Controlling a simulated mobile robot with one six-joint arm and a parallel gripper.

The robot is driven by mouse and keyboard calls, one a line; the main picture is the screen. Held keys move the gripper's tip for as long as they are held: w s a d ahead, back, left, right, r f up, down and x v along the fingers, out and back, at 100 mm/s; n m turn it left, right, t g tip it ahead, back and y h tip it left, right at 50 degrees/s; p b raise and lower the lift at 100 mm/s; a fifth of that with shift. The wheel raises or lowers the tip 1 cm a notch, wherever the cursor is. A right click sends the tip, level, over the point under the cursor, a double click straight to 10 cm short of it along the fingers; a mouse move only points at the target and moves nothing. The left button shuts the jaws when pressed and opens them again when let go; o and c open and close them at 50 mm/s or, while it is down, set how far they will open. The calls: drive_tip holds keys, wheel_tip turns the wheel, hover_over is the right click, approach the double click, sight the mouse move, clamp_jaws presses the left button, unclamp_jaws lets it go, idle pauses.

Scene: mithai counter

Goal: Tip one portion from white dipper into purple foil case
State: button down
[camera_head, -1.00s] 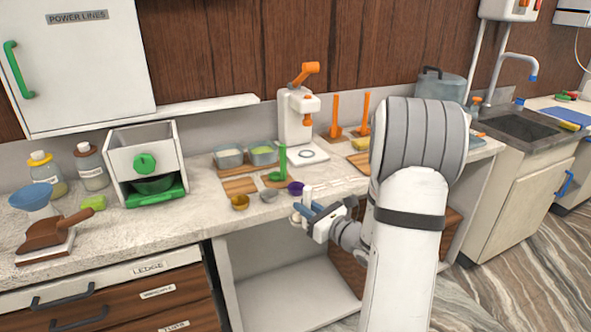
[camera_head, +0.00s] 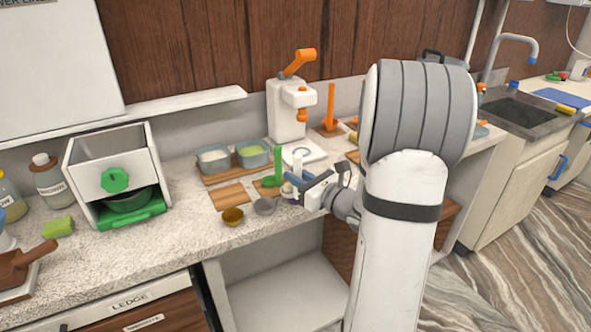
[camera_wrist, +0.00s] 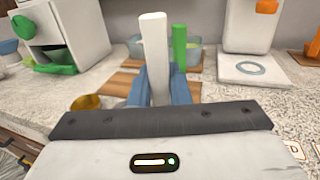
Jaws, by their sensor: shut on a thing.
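The white dipper (camera_wrist: 154,45) has its pale handle upright between my blue fingers in the wrist view. In the head view its handle (camera_head: 298,160) rises above my gripper (camera_head: 305,184). My gripper (camera_wrist: 158,88) is shut on that handle, over the counter's front edge area. A pale part, seemingly the dipper's cup, shows at the left of my fingers; its contents cannot be made out. The purple foil case (camera_head: 293,201) is mostly hidden under my gripper and the dipper; only a small purple bit shows.
A gold case (camera_head: 232,216) and a silver case (camera_head: 265,206) stand left of my gripper. A green-handled dipper (camera_head: 278,165) is close behind. Two tubs, one white-filled (camera_head: 213,160) and one green-filled (camera_head: 252,155), stand farther back. A white press (camera_head: 287,112) stands behind.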

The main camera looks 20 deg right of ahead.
drive_tip(key=shift+w+d+r+m+p, duration=0.15)
drive_tip(key=shift+w+r+m+p, duration=0.2)
drive_tip(key=shift+p, duration=0.45)
drive_tip(key=d+m+p, duration=0.1)
drive_tip(key=m+p, duration=0.1)
drive_tip(key=d+m+p, duration=0.1)
drive_tip(key=m+p, duration=0.1)
drive_tip(key=p, duration=0.1)
drive_tip(key=d+f+m+p, duration=0.1)
drive_tip(key=m+p, duration=0.1)
drive_tip(key=m, duration=0.1)
drive_tip(key=shift+w+d+p, duration=0.3)
drive_tip(key=shift+w+d, duration=0.05)
drive_tip(key=m+p, duration=0.1)
drive_tip(key=d+m+p, duration=0.1)
drive_tip(key=m+p, duration=0.1)
drive_tip(key=p, duration=0.1)
drive_tip(key=shift+w+d+f+m, duration=0.3)
drive_tip(key=shift+f+m, duration=0.05)
drive_tip(key=shift+w+d+f+m+p, duration=0.1)
drive_tip(key=shift+d+f+m+p, duration=0.35)
drive_tip(key=shift+m, duration=0.45)
drive_tip(key=shift+w+d+f+m+p, duration=0.15)
drive_tip(key=shift+f+m+p, duration=0.3)
drive_tip(key=shift+m, duration=0.45)
